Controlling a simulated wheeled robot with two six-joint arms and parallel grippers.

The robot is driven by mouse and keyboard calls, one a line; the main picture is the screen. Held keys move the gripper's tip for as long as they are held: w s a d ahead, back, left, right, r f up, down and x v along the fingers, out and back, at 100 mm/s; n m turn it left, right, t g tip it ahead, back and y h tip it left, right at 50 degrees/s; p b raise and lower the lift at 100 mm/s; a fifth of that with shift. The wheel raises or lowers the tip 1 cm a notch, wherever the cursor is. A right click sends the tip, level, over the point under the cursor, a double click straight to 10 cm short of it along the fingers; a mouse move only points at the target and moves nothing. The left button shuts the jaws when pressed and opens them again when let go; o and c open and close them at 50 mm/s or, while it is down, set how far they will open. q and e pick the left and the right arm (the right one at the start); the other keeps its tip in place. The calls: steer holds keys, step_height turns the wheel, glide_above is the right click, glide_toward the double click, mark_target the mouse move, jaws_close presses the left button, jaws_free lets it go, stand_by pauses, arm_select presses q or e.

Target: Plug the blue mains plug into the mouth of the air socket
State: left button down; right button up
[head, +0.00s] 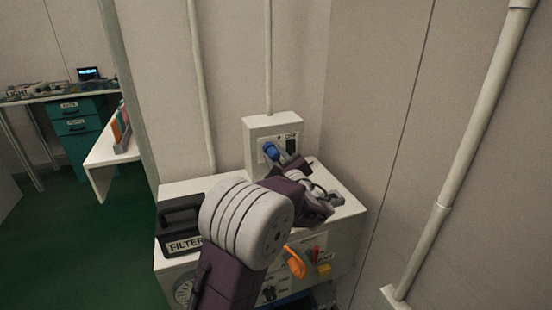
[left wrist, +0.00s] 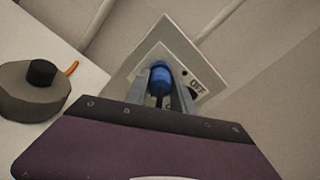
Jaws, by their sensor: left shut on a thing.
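The blue mains plug (head: 270,150) is between the fingertips of my left gripper (head: 279,158), which is shut on it. The plug also shows in the left wrist view (left wrist: 160,76), in front of the pale face of the wall socket box (head: 258,128). That box carries a dark switch and an "OFF" label (left wrist: 196,86). The plug and fingers cover the socket mouth, so I cannot tell whether the plug touches it, sits in it or stands just short. My right gripper is not in view.
The socket box stands above a white cabinet top (head: 185,190). A black case marked FILTER (head: 181,222) stands on its left. A grey disc with a black knob (left wrist: 32,92) lies left of the gripper. Pipes run up the wall; a desk stands far left.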

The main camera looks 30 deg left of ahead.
arm_select(q)
steer(key=shift+w+a, duration=0.15)
steer(key=c, duration=1)
jaws_free()
steer(key=p+v, duration=0.2)
steer(key=v, duration=0.7)
